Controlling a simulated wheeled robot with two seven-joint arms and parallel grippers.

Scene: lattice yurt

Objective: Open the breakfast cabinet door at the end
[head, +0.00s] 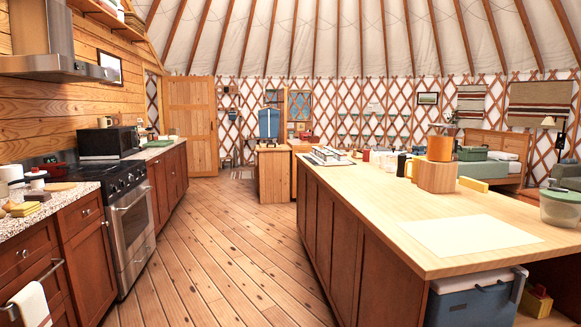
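Neither of my grippers shows in the head view. Dark red-brown cabinet doors line the left counter past the stove, and the far run of them (168,173) looks shut. A small light-wood cabinet (273,175) stands at the far end of the room with a blue water container (269,123) by its top. The island (348,228) on the right has dark wood panels along its aisle side, all flush. I cannot tell which of these is the breakfast cabinet. Handles on the far cabinets are too small to make out.
A plank-floored aisle (203,230) runs clear between the left counter and the island. A stove (122,213) stands on the left, a tall wooden door (192,122) at the back. A blue cooler (471,298) sits under the island's near end, and several items stand on its top.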

